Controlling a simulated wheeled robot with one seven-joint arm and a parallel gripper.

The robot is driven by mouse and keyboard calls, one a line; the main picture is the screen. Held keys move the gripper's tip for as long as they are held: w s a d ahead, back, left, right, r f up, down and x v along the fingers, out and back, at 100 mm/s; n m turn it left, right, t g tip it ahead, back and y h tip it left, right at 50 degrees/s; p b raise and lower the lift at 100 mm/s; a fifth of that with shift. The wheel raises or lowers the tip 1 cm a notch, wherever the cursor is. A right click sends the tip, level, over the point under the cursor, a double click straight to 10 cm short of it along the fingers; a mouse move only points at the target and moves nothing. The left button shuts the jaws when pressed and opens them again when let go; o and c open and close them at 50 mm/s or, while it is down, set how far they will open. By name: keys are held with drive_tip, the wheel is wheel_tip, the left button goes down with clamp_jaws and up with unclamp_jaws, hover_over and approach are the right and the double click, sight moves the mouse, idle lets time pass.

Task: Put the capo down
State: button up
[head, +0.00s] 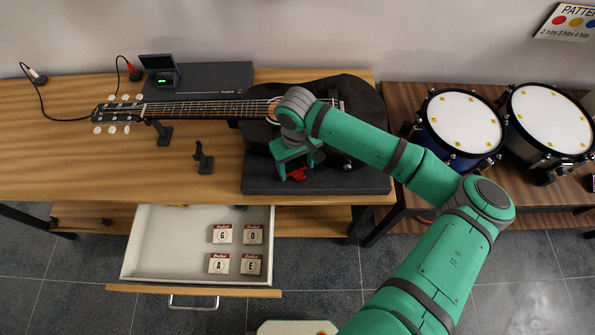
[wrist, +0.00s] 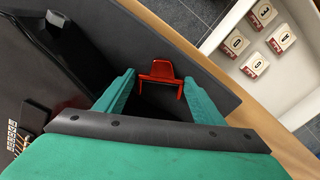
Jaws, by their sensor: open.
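A red piece with a flat top and two short legs, which looks like the capo (wrist: 160,70), lies between my gripper's fingertips in the wrist view. In the head view the red capo (head: 297,175) shows just below my gripper (head: 290,168), over the dark mat (head: 262,180) in front of the guitar body. My gripper (wrist: 160,84) is open, with one green finger on either side of the capo. The fingers are very close to its legs; I cannot tell whether they touch. The capo appears to rest on the mat, partly hidden by the gripper in the head view.
The guitar (head: 215,109) lies across the bench, its neck on a black rest (head: 160,131). A small black upright holder (head: 203,157) stands on bare wood. Below, an open drawer (head: 160,245) holds several string packets. Drums (head: 459,122) stand right. The bench's left front is clear.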

drive_tip(key=shift+s, duration=0.1)
drive_tip(key=shift+a, duration=0.1)
drive_tip(key=c, duration=0.8)
drive_tip(key=shift+r, duration=0.6)
wheel_tip(320, 180, up, 27)
drive_tip(key=shift+f, duration=0.1)
